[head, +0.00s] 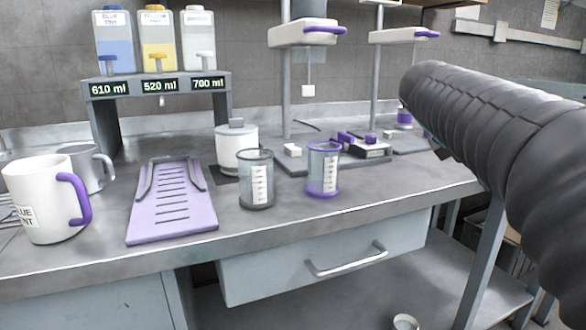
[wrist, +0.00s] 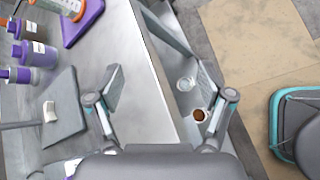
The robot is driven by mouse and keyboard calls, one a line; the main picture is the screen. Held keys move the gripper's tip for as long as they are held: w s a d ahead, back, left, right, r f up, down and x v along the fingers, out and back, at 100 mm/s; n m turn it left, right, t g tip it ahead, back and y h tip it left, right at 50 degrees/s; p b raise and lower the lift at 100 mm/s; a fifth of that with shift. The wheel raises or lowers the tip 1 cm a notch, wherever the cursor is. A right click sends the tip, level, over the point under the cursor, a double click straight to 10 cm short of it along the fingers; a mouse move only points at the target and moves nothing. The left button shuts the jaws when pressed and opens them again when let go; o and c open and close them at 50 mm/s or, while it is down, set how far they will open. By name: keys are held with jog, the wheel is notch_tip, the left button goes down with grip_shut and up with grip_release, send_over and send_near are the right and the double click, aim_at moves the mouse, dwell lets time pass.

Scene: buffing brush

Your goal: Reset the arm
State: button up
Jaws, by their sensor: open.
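In the wrist view my gripper (wrist: 160,92) is open, its two fingers wide apart with nothing between them. It hangs over the front edge of the metal bench, with the bench top on the left and a lower shelf on the right. In the head view my dark, ribbed arm (head: 500,130) reaches in from the right edge, and the gripper itself is not clearly seen there.
The bench (head: 290,225) carries a white mug (head: 38,205), a purple rack (head: 172,212), two beakers (head: 256,185) (head: 322,172) and a dispenser stand (head: 155,87). A drawer (head: 310,262) is below. A stool (wrist: 300,125) stands right in the wrist view.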

jog(key=s+a+f+m+y, duration=0.4)
jog(key=s+a+f+m, duration=0.3)
jog(key=f, duration=0.5)
jog(key=s+a+f+m+y, duration=0.5)
jog(key=s+a+f+m, duration=0.3)
jog(key=s+a+f, duration=0.3)
jog(key=s+f, duration=0.1)
jog(key=s, duration=0.2)
jog(key=shift+t, duration=0.4)
